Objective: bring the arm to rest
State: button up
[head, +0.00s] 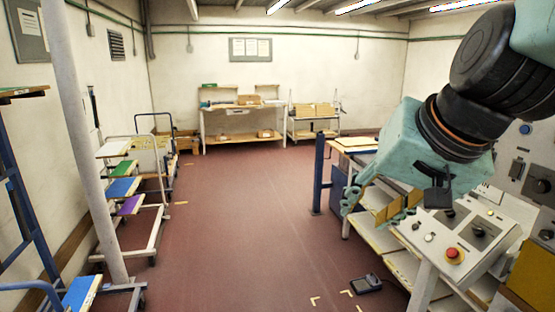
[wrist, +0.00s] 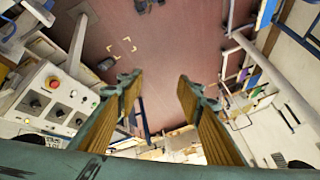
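My gripper (head: 366,214) hangs from my teal and black arm at the right of the head view, pointing down and to the left. It is in the air near the control console, in front of a bench. In the wrist view my gripper (wrist: 159,84) shows two teal fingers with yellow-brown ribbed pads, spread wide apart. Nothing is between the fingers; only the red-brown floor shows beyond them. Whether the arm touches the console behind it cannot be told.
The control console (head: 483,216) with a red button stands close at right. A blue post (head: 319,173) stands beside the bench. A dark device (head: 367,284) lies on the floor. A grey pole (head: 88,150) and racks with coloured boards (head: 122,187) stand left. The middle floor is clear.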

jog(key=s+d+f+n+g+h+b, duration=0.1)
jog(key=s+d+f, duration=0.1)
jog(key=s, duration=0.9)
jog(key=s+d+f+n+g+b, duration=0.1)
jog(key=s+f, duration=0.3)
jog(key=s, duration=0.8)
jog(key=shift+d+f+n+g+h, duration=0.15)
jog(key=shift+d+n+g+h, duration=0.25)
jog(key=shift+d+n+g, duration=0.25)
jog(key=shift+w+a, duration=0.1)
jog(key=shift+a, duration=0.05)
